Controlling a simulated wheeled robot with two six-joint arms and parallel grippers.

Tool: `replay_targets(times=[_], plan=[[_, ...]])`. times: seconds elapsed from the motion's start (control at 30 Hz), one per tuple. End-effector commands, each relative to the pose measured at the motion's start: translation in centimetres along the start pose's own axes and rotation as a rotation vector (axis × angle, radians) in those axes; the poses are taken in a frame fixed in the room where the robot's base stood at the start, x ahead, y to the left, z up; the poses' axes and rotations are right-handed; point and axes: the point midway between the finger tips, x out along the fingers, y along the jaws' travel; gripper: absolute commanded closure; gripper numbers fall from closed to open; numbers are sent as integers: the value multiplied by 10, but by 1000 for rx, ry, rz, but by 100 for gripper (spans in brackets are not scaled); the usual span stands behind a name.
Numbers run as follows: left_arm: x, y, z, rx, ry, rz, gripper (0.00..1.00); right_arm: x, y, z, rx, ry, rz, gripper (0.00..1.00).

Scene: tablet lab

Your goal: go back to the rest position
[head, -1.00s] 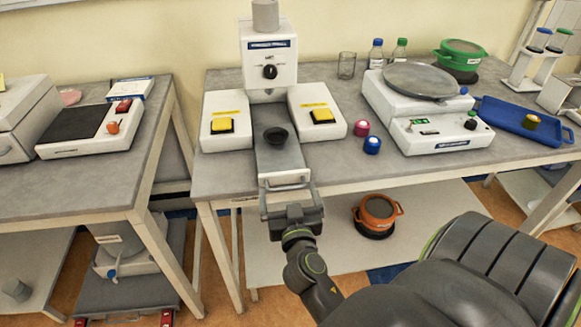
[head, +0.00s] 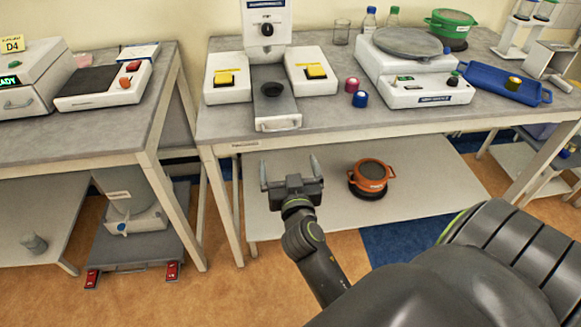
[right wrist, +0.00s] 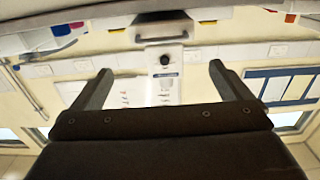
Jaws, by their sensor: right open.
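My right gripper (head: 290,172) is open and empty in the head view, in front of the table's front edge and below the tabletop. Its two fingers stand apart in the right wrist view (right wrist: 160,85), with nothing between them. Behind it on the table stands the white press machine (head: 266,30) with a grey sliding tray (head: 278,122) that has a handle at its front. The gripper is apart from the tray handle. My left gripper is not in view.
The table (head: 330,112) bears two yellow-button boxes, a white machine with a round plate (head: 408,42), a blue tray (head: 500,88) and small pots. An orange pot (head: 371,177) stands on the lower shelf (head: 420,185). Another table (head: 90,135) stands at the left. Floor in front is clear.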

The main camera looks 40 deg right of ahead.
Motion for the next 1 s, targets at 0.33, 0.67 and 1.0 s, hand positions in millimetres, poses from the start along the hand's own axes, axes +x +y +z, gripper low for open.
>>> replay_targets(times=[0.33, 0.67, 1.0], plan=[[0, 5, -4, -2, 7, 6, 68, 0, 0, 0, 0, 0, 0, 2], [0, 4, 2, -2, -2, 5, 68, -2, -12, 112, -107, -230, -89, 2], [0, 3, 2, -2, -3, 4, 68, -87, 18, 342, -277, -726, -248, 2]])
